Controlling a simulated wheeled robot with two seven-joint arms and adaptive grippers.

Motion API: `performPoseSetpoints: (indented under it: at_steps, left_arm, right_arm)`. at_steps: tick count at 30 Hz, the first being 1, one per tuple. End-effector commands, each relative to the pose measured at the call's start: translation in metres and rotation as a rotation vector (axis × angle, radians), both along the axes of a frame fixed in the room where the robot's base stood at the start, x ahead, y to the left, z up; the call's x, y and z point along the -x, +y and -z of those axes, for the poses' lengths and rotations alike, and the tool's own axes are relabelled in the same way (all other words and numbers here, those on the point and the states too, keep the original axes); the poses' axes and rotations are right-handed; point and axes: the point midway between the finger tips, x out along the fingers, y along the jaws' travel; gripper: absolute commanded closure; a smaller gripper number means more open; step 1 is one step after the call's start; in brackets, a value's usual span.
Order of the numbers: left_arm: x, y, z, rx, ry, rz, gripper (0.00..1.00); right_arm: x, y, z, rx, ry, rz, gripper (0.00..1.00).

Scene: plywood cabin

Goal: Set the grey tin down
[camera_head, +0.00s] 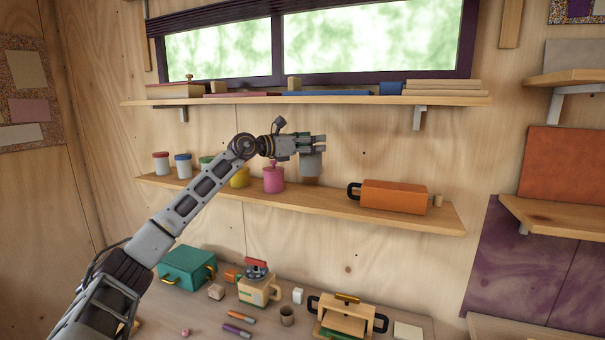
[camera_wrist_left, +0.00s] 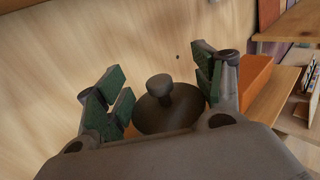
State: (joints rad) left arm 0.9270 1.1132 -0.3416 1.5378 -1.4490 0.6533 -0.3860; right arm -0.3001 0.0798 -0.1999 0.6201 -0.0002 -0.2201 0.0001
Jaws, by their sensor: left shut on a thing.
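The grey tin (camera_head: 312,167) hangs below my left gripper (camera_head: 318,141), at the middle shelf (camera_head: 340,207), between the pink tin (camera_head: 274,181) and an orange case (camera_head: 394,196). A dark shadow lies just under the tin; I cannot tell whether its base touches the board. In the left wrist view the tin's dark lid and round knob (camera_wrist_left: 159,88) sit between the green-padded fingers of the gripper (camera_wrist_left: 158,98), which is shut on it. The tin looks upright. The tin's lower part is hidden in the wrist view. My right gripper is not in view.
Several lidded tins, including a yellow one (camera_head: 240,178), stand left along the shelf. An upper shelf (camera_head: 300,100) runs above the gripper. The bench below holds a teal box (camera_head: 186,266) and other items.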

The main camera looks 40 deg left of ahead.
Motion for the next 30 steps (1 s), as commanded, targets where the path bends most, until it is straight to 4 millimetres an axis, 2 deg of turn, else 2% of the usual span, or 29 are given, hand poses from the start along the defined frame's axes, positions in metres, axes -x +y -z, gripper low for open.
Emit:
performPoseSetpoints:
  at_steps: [13, 30]
  left_arm:
    - [0.0, 0.0, 0.039, 0.001, 0.001, -0.001, 0.71]
    - [0.0, 0.0, 0.045, 0.0, 0.0, 0.0, 0.71]
  right_arm:
    - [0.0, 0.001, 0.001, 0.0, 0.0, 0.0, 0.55]
    - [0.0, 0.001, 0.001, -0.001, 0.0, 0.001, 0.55]
